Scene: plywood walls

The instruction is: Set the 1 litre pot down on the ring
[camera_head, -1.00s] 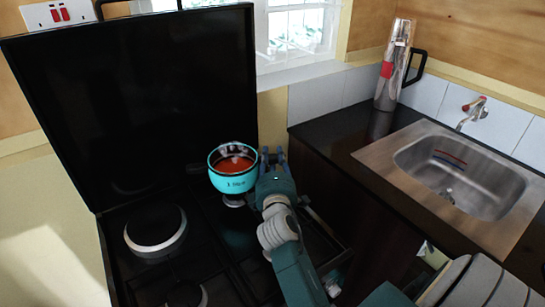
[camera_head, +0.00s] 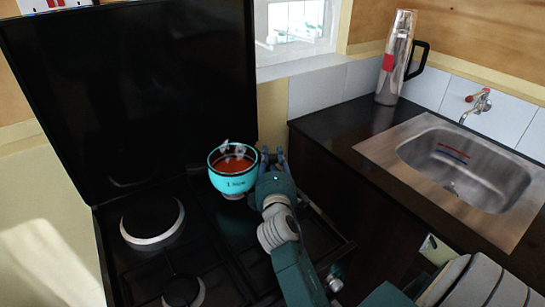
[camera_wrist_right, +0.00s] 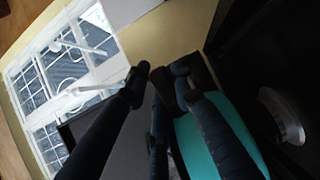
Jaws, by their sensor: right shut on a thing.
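The 1 litre pot (camera_head: 233,182) is a turquoise bowl-shaped pot with red contents, upright at the back right of the black hob. My right gripper (camera_head: 272,158) is shut on it at its right side, apparently at the handle, which the fingers mostly hide. A pale part of a ring (camera_head: 234,196) shows just under the pot, which hides the rest; I cannot tell whether they touch. In the right wrist view the turquoise pot (camera_wrist_right: 222,125) is partly behind the dark fingers (camera_wrist_right: 160,80). My left gripper is not in view.
Another ring (camera_head: 152,222) lies to the left and one (camera_head: 183,292) at the front. The raised black lid (camera_head: 130,90) stands behind the hob. A dark worktop (camera_head: 335,130) with a steel sink (camera_head: 455,165) and a tall metal flask (camera_head: 393,65) is at the right.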

